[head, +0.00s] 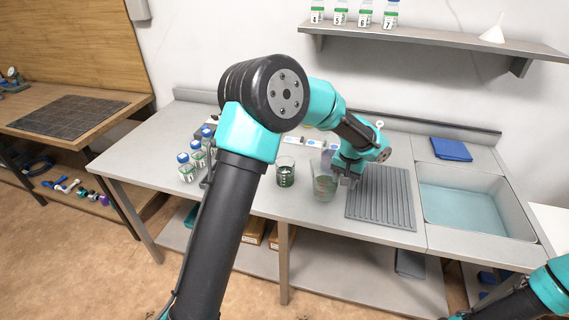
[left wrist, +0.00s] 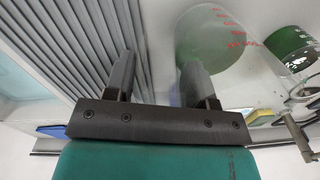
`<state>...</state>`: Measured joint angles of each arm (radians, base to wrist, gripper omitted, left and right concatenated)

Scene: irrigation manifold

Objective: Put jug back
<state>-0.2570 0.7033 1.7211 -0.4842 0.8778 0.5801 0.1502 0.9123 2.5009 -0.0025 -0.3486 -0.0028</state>
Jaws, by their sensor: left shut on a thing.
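The jug (head: 324,187) is a clear vessel with red marks and a little green at its bottom. It stands upright on or just above the grey worktop, left of the ribbed draining mat; I cannot tell if it touches the top. My left gripper (head: 345,180) is at its right side, shut on it. In the left wrist view the jug (left wrist: 215,50) shows its red scale beyond the two fingers (left wrist: 157,80); the gripped part is hard to make out. My right arm shows at the lower right, its gripper out of view.
A glass beaker (head: 285,173) with green contents stands just left of the jug. The draining mat (head: 380,198) and a sink (head: 470,205) lie right. Bottles with blue caps (head: 187,170) stand left. A shelf (head: 430,37) with bottles and a funnel hangs above.

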